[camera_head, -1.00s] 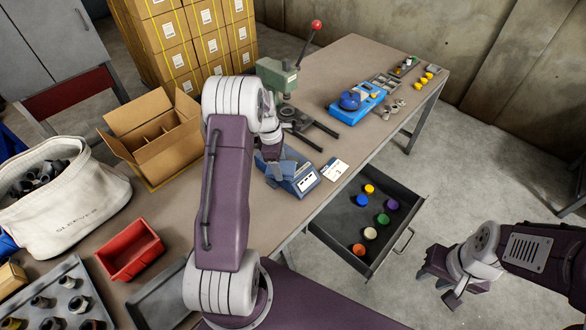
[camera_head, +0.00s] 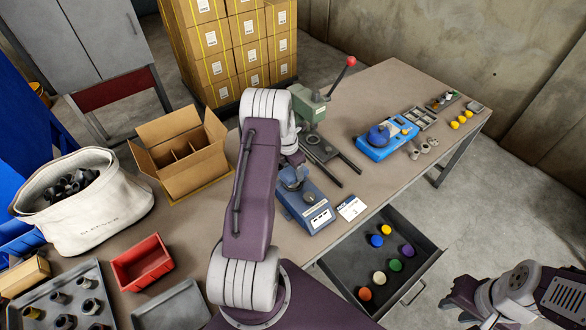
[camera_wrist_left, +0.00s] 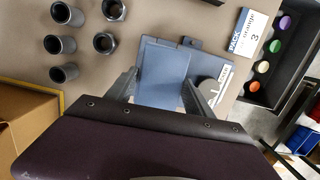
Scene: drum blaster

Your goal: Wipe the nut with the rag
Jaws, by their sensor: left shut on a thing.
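My left gripper (camera_head: 291,158) is above the back of a blue bench device, left of the printed card. In the left wrist view, its fingers (camera_wrist_left: 160,92) are shut on a flat blue-grey rag (camera_wrist_left: 165,70), which hangs over part of the device. The arm hides that spot in the head view. My right gripper (camera_head: 468,300) is open and empty at the lower right, away from the table.
The blue device (camera_head: 312,214) and card (camera_head: 351,208) are near the table edge. An open drawer (camera_head: 345,277) holds several coloured caps. A green press (camera_head: 308,106) with a red-knobbed lever stands behind. A red bin (camera_head: 141,262), cardboard box (camera_head: 182,150) and white bag (camera_head: 85,205) are left.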

